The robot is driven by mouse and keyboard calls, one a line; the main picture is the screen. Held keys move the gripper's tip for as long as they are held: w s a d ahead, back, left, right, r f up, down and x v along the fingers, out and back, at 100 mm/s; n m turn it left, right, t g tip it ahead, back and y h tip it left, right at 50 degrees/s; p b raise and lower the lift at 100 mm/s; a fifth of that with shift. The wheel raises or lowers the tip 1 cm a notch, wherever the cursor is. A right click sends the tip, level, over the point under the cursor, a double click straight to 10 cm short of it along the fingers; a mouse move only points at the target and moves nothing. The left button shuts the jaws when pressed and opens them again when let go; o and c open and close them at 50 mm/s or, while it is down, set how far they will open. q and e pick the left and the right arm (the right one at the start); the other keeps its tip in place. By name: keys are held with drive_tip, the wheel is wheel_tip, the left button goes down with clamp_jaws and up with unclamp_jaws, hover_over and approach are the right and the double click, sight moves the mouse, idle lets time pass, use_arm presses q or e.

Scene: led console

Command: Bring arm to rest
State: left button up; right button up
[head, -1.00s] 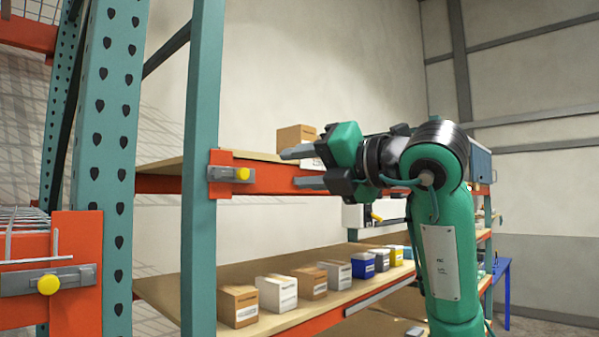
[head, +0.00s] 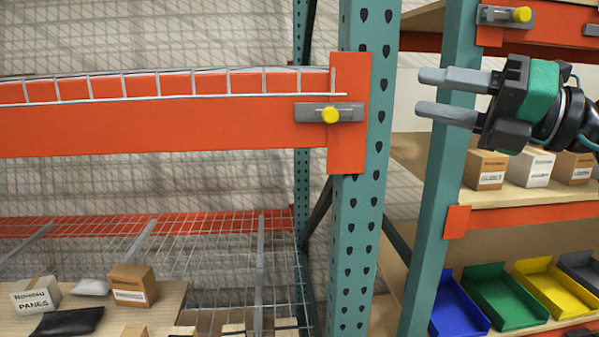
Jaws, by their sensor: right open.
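My right gripper (head: 448,95) is at the upper right of the head view, coming in from the right edge. Its two grey fingers point left and are parted, with nothing between them. It is in front of the teal rack post (head: 440,190) in the picture, and I cannot tell how far it is from that post. Most of my right arm is cut off by the right edge. My left gripper does not show.
A teal upright (head: 362,230) and an orange beam (head: 150,125) with a yellow-knobbed latch (head: 330,114) fill the left and middle. Boxes (head: 485,170) stand on a shelf at right, above coloured bins (head: 502,298). A brown box (head: 133,285) sits lower left.

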drive_tip(key=w+d+f+n+t+h, duration=0.3)
drive_tip(key=f+n+h, duration=0.4)
drive_tip(key=f+n, duration=0.55)
drive_tip(key=d+f+n+t+h, duration=0.35)
drive_tip(key=f+n+h, duration=0.25)
drive_tip(key=f+n, duration=0.65)
drive_tip(key=w+d+f+n+t+h, duration=0.2)
drive_tip(key=d+f+n+t+h, duration=0.15)
drive_tip(key=f+n+h, duration=0.6)
drive_tip(key=s+f+g+y, duration=0.2)
drive_tip(key=s+f+g, duration=0.2)
drive_tip(key=f, duration=0.6)
drive_tip(key=s+f+g+y, duration=0.2)
drive_tip(key=s+f+g, duration=0.25)
drive_tip(key=f, duration=0.65)
drive_tip(key=s+a+f+g+y, duration=0.1)
drive_tip(key=s+a+f+g, duration=0.1)
drive_tip(key=s+f+g, duration=0.5)
drive_tip(key=s+a+f+g+y, duration=0.1)
drive_tip(key=s+a+f, duration=0.25)
drive_tip(key=s, duration=0.75)
wheel_tip(320, 180, down, 31)
drive_tip(key=n, duration=0.1)
drive_tip(key=s+d+f+g, duration=0.1)
drive_tip(key=s+d+f, duration=0.1)
drive_tip(key=s+f, duration=0.7)
drive_tip(key=s+d+f+g, duration=0.1)
drive_tip(key=s+d+f, duration=0.1)
drive_tip(key=s+f, duration=0.8)
drive_tip(key=shift+f, duration=0.75)
